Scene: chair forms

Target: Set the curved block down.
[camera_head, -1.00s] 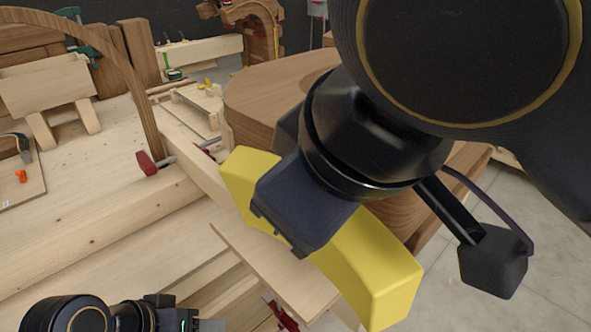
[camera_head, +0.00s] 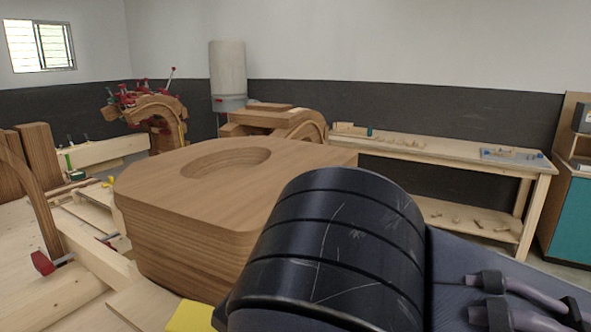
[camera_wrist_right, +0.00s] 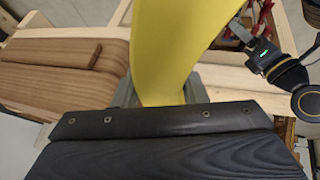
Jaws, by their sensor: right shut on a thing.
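The curved block (camera_wrist_right: 172,45) is yellow and fills the upper middle of the right wrist view. My right gripper (camera_wrist_right: 158,92) is shut on it, with a grey finger on each side. In the head view only a small yellow corner of the block (camera_head: 190,317) shows at the bottom edge; my right arm hides the rest. Whether the block touches anything beneath it cannot be told. My left gripper (camera_wrist_right: 240,32) shows at the upper right of the right wrist view, apart from the block. Its fingers are too small to read.
A thick brown wooden form (camera_head: 200,230) with a round hollow stands left of my right arm. A light wooden bench (camera_head: 75,290) lies at the left. A long worktable (camera_head: 450,155) stands at the back right by a teal cabinet (camera_head: 575,215).

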